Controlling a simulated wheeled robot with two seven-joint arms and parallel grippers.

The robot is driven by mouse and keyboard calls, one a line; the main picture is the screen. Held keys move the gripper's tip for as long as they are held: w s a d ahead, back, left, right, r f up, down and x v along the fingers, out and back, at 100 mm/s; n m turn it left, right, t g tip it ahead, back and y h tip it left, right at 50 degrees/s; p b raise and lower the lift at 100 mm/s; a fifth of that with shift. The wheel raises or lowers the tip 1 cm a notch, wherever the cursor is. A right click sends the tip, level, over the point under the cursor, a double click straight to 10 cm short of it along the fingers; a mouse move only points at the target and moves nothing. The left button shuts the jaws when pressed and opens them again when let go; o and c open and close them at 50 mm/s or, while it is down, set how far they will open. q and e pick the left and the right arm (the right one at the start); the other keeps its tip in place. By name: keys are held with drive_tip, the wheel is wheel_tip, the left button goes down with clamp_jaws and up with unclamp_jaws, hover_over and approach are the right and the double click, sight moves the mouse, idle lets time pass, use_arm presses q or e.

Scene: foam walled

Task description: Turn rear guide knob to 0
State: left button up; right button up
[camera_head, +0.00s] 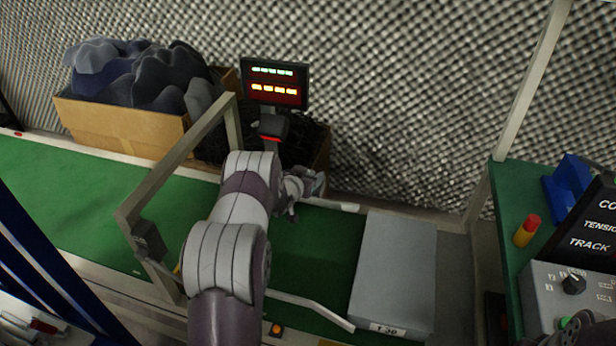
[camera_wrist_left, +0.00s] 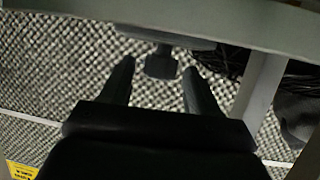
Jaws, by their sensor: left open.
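My left gripper (camera_head: 308,184) reaches over the green belt to its rear edge in the head view. In the left wrist view its two dark fingers (camera_wrist_left: 157,75) are open. A dark knob (camera_wrist_left: 162,64) shows between the fingertips, under a grey plate, with gaps on both sides. The fingers do not appear to touch it. I cannot read any scale or pointer on the knob. In the head view the knob is hidden or too small to tell behind my gripper. The rear guide rail (camera_head: 335,205) runs right of the gripper.
A metal frame (camera_head: 178,165) arches over the green belt (camera_head: 75,190) left of my arm. A display (camera_head: 274,83) and a carton (camera_head: 115,125) of dark foam stand behind. A control panel (camera_head: 572,285) is at right.

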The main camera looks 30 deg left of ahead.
use_arm(q)
drive_tip(key=c, duration=1)
drive_tip(key=shift+c, duration=0.2)
drive_tip(key=shift+a+m+h+p, duration=0.15)
drive_tip(key=shift+m+h+p, duration=0.7)
drive_tip(key=shift+h, duration=0.25)
drive_tip(key=shift+a+m+h, duration=0.15)
drive_tip(key=shift+m+h, duration=0.7)
drive_tip(key=shift+h, duration=0.05)
drive_tip(key=shift+a+f+m+g+h, duration=0.15)
drive_tip(key=shift+m+g+h, duration=0.25)
drive_tip(key=shift+m+h, duration=0.65)
drive_tip(key=shift+m+g+h+b, duration=0.6)
drive_tip(key=shift+m+h+b, duration=0.45)
drive_tip(key=shift+h, duration=0.2)
